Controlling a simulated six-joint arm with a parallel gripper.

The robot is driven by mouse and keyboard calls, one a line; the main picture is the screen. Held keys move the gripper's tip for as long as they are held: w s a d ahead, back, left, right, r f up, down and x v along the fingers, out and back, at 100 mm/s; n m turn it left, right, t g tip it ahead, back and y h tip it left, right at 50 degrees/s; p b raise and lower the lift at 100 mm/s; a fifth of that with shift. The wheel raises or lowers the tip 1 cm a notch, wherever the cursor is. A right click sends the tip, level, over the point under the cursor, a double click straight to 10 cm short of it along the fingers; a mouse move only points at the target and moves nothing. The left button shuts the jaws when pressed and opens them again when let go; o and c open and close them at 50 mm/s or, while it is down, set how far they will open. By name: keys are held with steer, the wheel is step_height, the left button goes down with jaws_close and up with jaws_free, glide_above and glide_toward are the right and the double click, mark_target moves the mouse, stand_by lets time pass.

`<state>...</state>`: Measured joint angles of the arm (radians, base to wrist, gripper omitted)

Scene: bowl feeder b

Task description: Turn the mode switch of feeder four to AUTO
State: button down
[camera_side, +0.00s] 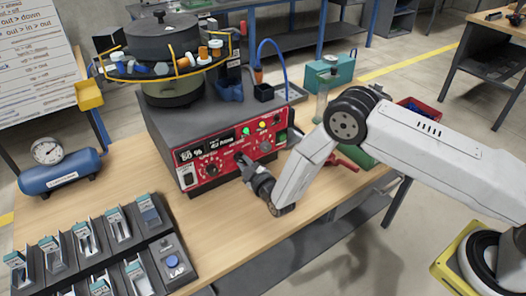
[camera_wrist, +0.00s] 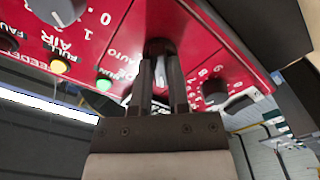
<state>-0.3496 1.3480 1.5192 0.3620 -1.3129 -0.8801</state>
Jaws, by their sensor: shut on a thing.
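The feeder's red control panel (camera_side: 225,165) is on the front of a grey housing (camera_side: 190,115) on the bench. In the wrist view the red panel (camera_wrist: 108,22) shows tilted, with a dark knob (camera_wrist: 160,46) at its middle. The word AUTO is printed beside this knob, on its left. My gripper (camera_wrist: 161,62) is shut on the knob, one finger on each side. In the side view my gripper (camera_side: 243,163) is at the middle of the panel's lower part and hides the knob. The knob's pointer direction cannot be told. The feeder's number is not readable.
An AIR knob (camera_wrist: 58,8), a yellow lamp (camera_wrist: 60,66) and a green lamp (camera_wrist: 104,85) lie left of my fingers; a numbered dial (camera_wrist: 212,90) lies right. A bowl (camera_side: 165,40) with parts tops the housing.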

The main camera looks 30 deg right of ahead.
steer(key=shift+m, duration=0.5)
steer(key=m, duration=0.7)
steer(key=shift+m, duration=0.4)
steer(key=m, duration=0.4)
steer(key=shift+a+m, duration=0.1)
steer(key=shift+m, duration=0.2)
steer(key=m, duration=0.4)
steer(key=shift+m, duration=0.4)
steer(key=c, duration=0.6)
jaws_free()
